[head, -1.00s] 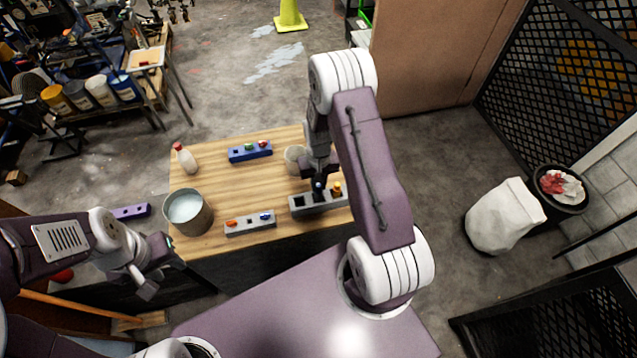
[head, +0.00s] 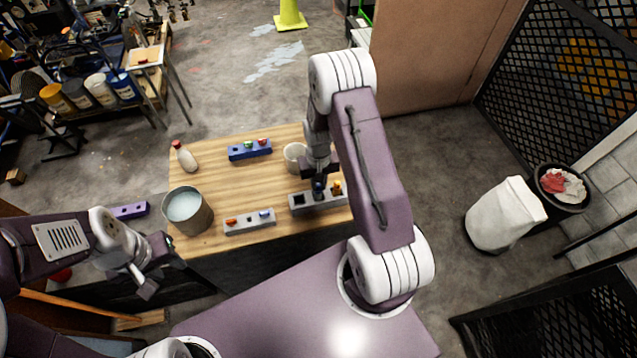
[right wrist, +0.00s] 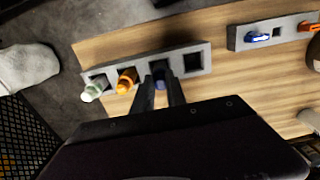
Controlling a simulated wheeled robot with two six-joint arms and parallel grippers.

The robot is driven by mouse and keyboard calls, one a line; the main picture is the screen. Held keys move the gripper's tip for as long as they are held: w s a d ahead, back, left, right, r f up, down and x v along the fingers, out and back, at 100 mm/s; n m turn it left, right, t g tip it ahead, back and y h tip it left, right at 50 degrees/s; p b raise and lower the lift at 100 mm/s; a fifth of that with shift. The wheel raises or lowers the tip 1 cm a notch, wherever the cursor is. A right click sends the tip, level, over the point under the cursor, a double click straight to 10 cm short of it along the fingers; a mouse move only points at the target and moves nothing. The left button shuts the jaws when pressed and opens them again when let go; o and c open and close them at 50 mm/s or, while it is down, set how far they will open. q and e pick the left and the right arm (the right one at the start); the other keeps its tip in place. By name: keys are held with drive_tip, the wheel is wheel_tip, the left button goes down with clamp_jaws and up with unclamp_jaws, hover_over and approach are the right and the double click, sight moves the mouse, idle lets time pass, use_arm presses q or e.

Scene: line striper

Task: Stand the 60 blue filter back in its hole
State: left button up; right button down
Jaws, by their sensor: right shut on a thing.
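A grey block with several square holes (head: 303,210) stands at the front right of the wooden table; it also shows in the right wrist view (right wrist: 110,68). My right gripper (head: 319,187) is over this block, pointing down, shut on a blue filter (right wrist: 160,85). The filter is at the hole beside the orange filter (right wrist: 127,80); its lower end is hidden, so I cannot tell how deep it sits. A pale green filter (right wrist: 92,92) stands in the end hole, and the hole on the other side (right wrist: 193,62) is empty. My left gripper (head: 148,275) hangs left of the table, its jaws unclear.
A second grey block (head: 250,226) holds orange and blue pieces, and a blue block (head: 250,154) stands behind. A metal bucket (head: 188,212), a red-capped bottle (head: 186,159) and a cream cup (head: 294,157) are also on the table. The table's middle is clear.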

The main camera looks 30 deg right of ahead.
drive_tip(key=shift+f+b, duration=0.3)
drive_tip(key=shift+f, duration=0.25)
drive_tip(key=c, duration=0.9)
unclamp_jaws()
drive_tip(key=shift+r, duration=0.1)
drive_tip(key=shift+c, duration=0.2)
wheel_tip(320, 180, up, 7)
drive_tip(key=p, duration=0.6)
